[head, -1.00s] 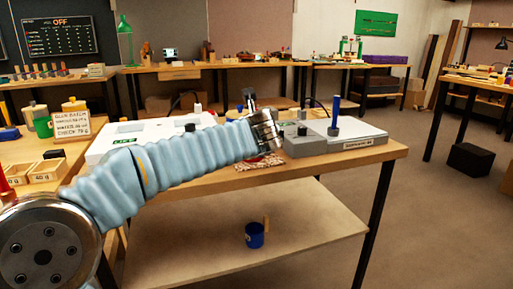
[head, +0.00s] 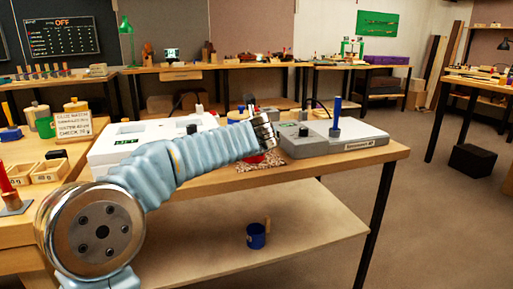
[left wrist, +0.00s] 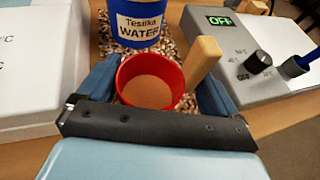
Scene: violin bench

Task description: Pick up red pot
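The red pot (left wrist: 150,82) stands upright on a speckled mat (left wrist: 183,47), with a light wooden handle (left wrist: 203,58) at its right. Its inside looks tan-brown. My left gripper (left wrist: 160,88) is open, with one dark blue finger on each side of the pot. The left finger is very close to the pot wall; I cannot tell whether it touches. The right finger is beside the handle base, with a small gap to the pot. In the head view my left wrist covers most of the pot; only a red sliver (head: 254,159) shows. My right gripper is not in view.
A blue pot labelled WATER (left wrist: 138,24) stands just behind the red pot. A grey device reading OFF (left wrist: 245,50) is at the right, a white device (left wrist: 35,60) at the left. Another blue pot (head: 256,236) sits on the lower shelf.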

